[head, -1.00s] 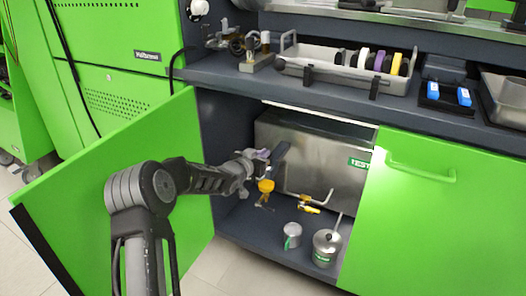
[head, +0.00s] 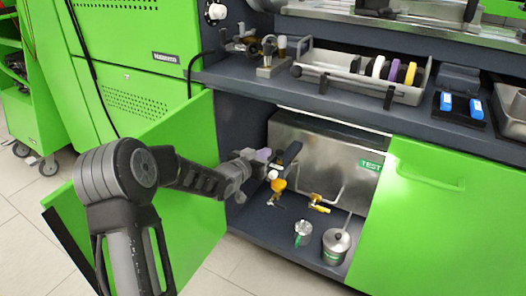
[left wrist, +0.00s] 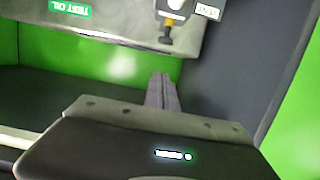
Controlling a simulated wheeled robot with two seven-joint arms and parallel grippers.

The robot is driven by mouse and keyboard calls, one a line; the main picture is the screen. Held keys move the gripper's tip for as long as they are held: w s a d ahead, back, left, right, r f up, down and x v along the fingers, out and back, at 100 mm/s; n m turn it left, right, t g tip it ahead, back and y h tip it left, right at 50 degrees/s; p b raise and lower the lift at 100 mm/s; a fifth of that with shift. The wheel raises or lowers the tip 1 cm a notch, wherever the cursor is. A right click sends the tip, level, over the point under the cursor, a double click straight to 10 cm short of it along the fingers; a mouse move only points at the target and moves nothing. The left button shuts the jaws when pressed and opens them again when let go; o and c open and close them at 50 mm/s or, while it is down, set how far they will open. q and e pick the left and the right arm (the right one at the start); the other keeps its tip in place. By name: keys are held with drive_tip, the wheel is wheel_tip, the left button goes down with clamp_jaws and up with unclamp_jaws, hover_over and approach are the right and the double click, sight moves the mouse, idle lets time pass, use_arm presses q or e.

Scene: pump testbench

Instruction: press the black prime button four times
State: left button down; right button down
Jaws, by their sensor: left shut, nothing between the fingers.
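My left gripper (head: 262,156) reaches past the open green door into the lower cabinet. Its fingers are together and empty; the closed fingertips also show in the left wrist view (left wrist: 161,78). A small dark fixture with a white part and a yellow bowl (head: 278,185) is just beyond and right of the gripper in the head view. In the left wrist view a pale fitting (left wrist: 172,6) with a yellow-brown stem and dark end hangs at the top, apart from the fingertips. I cannot make out the black prime button for certain. My right gripper is out of view.
A steel tank (head: 340,160) labelled TEST OIL fills the cabinet's back. The open green door (head: 200,150) is at left.

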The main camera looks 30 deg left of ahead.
use_arm(q)
drive_tip(key=shift+s, duration=0.25)
idle(0.3)
